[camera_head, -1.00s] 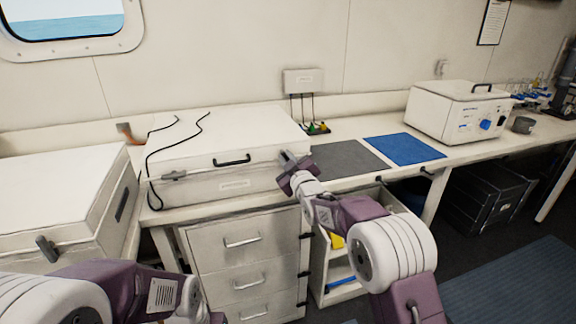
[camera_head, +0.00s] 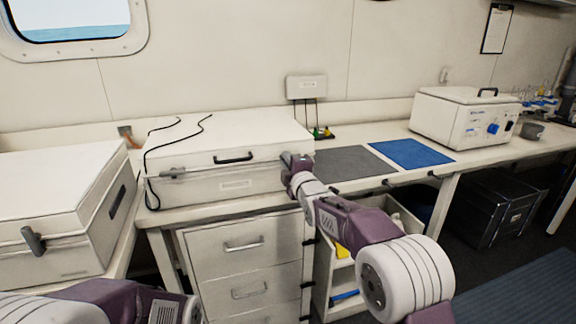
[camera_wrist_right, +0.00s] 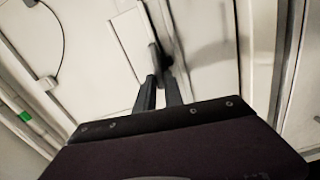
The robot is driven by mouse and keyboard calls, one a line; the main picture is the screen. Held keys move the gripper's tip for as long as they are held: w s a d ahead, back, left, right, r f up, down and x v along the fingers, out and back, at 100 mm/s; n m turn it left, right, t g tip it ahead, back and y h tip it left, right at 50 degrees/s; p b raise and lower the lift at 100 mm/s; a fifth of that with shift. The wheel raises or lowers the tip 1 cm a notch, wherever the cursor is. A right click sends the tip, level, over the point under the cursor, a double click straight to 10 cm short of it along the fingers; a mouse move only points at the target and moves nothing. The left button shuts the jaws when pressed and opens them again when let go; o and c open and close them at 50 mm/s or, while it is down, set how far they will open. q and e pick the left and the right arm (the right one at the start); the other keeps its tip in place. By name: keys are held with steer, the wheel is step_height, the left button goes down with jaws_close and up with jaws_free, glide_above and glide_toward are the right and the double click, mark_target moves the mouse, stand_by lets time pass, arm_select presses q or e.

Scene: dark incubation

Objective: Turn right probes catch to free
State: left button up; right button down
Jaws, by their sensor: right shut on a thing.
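The white probes box (camera_head: 200,187) stands shut on the bench, with a black handle (camera_head: 234,157) on its front. Its left catch (camera_head: 172,173) lies sideways along the front. My right gripper (camera_head: 290,160) is at the box's right front corner, where it hides most of the right catch. In the right wrist view my gripper's fingers (camera_wrist_right: 158,92) are close together, shut on the dark catch (camera_wrist_right: 155,57) against the pale box front. The catch's exact angle is hard to tell. My left arm shows at the lower left; its gripper is out of view.
Another white box (camera_head: 60,215) with a dark catch stands at left. Grey (camera_head: 352,163) and blue (camera_head: 410,153) mats lie right of the probes box. A white instrument (camera_head: 465,117) stands farther right. Black cables (camera_head: 150,150) lie over the probes box lid. Drawers (camera_head: 243,245) are below.

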steer(key=shift+f+n, duration=0.2)
steer(key=shift+n, duration=0.4)
steer(key=shift+b, duration=0.3)
steer(key=c, duration=1.4)
jaws_free()
steer(key=shift+c, duration=0.2)
steer(key=v, duration=0.9)
steer(key=shift+b, duration=0.45)
steer(key=shift+r, duration=0.1)
